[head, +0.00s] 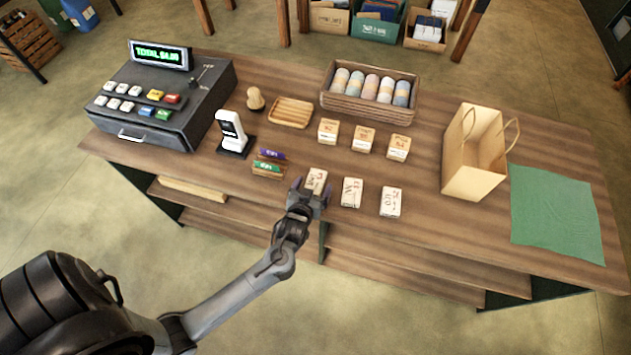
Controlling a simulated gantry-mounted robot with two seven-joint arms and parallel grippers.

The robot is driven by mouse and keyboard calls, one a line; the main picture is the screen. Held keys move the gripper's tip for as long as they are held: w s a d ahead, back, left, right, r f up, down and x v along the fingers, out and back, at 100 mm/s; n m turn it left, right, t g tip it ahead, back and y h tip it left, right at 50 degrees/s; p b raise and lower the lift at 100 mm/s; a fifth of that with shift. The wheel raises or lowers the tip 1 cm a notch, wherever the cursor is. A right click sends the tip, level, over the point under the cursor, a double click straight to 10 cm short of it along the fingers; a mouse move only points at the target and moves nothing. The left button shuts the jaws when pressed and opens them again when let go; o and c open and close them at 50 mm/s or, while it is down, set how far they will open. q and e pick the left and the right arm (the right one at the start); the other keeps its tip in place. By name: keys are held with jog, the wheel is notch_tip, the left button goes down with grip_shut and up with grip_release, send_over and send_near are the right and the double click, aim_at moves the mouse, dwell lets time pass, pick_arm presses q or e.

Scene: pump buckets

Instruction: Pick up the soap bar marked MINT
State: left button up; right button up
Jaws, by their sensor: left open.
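Three small pale soap-like bars stand in a front row on the wooden counter (440,215): a left one (317,179), a middle one (351,192) and a right one (390,202). Each has dark lettering too small to read, so I cannot tell which is marked MINT. My left gripper (311,189) is open at the left bar, with a finger on either side of it. The gripper partly hides this bar's lower part, and I cannot tell whether the fingers touch it. My right gripper is not in view.
Three tan-topped boxes (363,139) stand behind the bars. A basket of rolls (371,89), a slatted wooden dish (291,112), a stamp (255,98), a card reader (233,132), and purple-and-green packs (268,164) are nearby. A register (165,95) is left; a paper bag (473,155) and green cloth (555,215) are right.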

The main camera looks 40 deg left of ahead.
aim_at(315, 183)
pick_arm(q)
jog(key=shift+x, duration=1.2)
jog(key=shift+c, duration=0.3)
jog(key=c, duration=1.1)
